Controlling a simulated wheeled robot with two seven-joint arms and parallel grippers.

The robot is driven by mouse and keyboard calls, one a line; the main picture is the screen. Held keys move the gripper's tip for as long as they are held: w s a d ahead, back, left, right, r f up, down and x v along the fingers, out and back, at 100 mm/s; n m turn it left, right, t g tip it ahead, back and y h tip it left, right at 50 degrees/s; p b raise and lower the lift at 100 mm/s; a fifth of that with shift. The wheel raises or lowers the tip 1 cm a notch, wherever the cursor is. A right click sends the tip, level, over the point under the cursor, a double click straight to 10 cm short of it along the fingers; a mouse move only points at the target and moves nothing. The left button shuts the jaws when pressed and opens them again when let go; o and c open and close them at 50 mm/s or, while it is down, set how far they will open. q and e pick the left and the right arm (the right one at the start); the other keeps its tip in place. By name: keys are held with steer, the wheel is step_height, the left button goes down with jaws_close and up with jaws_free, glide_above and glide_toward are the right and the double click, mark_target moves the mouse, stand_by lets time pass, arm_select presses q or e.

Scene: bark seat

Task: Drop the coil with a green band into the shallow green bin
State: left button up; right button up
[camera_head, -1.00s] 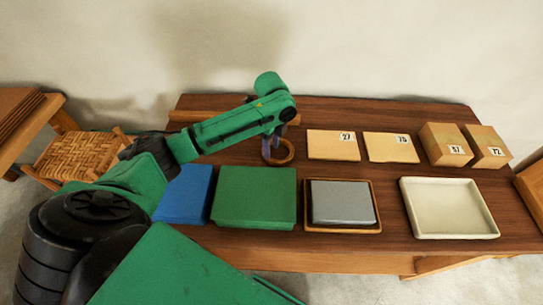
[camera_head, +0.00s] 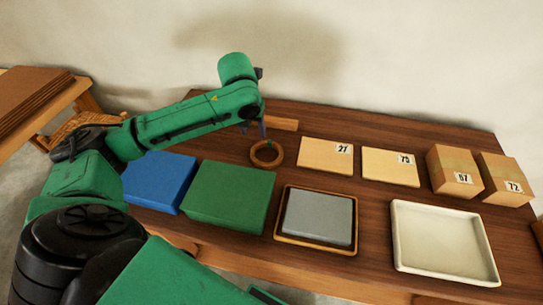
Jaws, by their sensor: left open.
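The coil (camera_head: 280,157) is a brown ring lying flat on the dark wooden table, with a small green band at its far side. My left gripper (camera_head: 256,129) is open and empty, just above and behind the coil's far edge; its fingers are small and partly hidden by the wrist. The green bin (camera_head: 231,196) is a low, square green shape in front of and left of the coil. Its inside is hard to tell from its rim. My right gripper is out of view.
A blue bin (camera_head: 160,182) is left of the green one. A grey block (camera_head: 319,217) in a wooden tray and a cream tray (camera_head: 443,275) stand to the right. Numbered cards (camera_head: 325,156) and boxes (camera_head: 453,172) line the back. A wooden strip (camera_head: 283,124) lies behind the coil.

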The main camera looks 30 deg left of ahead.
arm_select(q)
glide_above(253, 150)
steer(key=s, duration=0.2)
steer(key=f, duration=0.6)
steer(key=shift+s+d+f+p, duration=0.15)
steer(key=shift+d+f+p, duration=0.05)
steer(key=shift+f+p, duration=0.2)
steer(key=p+x, duration=0.1)
steer(key=x, duration=0.5)
steer(key=shift+d, duration=0.15)
steer(key=shift+f, duration=0.15)
steer(key=c, duration=0.8)
jaws_close()
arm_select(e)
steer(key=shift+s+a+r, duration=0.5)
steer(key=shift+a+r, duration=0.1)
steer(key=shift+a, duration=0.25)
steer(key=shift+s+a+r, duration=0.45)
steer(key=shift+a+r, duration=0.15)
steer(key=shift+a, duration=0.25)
